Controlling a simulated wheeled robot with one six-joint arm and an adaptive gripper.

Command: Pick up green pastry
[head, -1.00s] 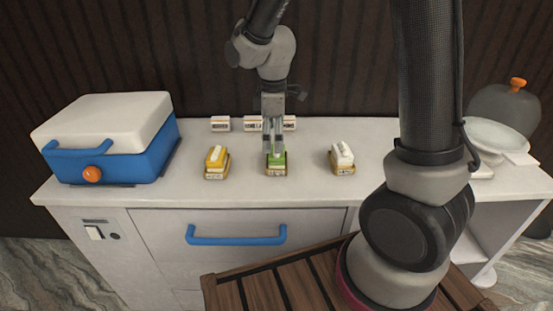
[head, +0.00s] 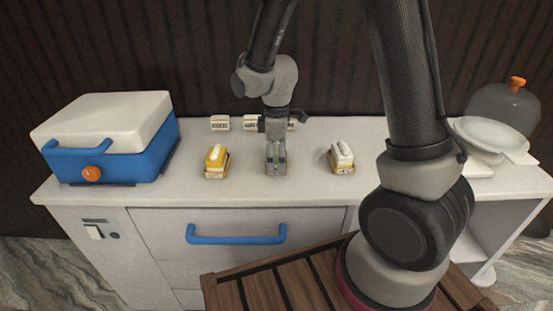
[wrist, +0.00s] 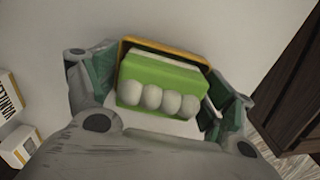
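The green pastry (wrist: 162,84) is a light green block in a gold-edged tray, with a row of several white balls along its near side in the wrist view. My gripper (head: 276,160) is lowered around it at the middle of the counter. In the wrist view my gripper (wrist: 160,88) has one finger on each side of the pastry, close to it, with narrow pale gaps showing. The fingers look open; contact is not clear. In the head view the gripper hides most of the pastry.
A yellow pastry (head: 216,160) stands left of my gripper and a white one (head: 342,158) right, both with room between. Small label blocks (head: 220,123) stand behind. A blue and white cooler box (head: 110,138) is at left, a plate (head: 490,135) and dome (head: 505,103) at right.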

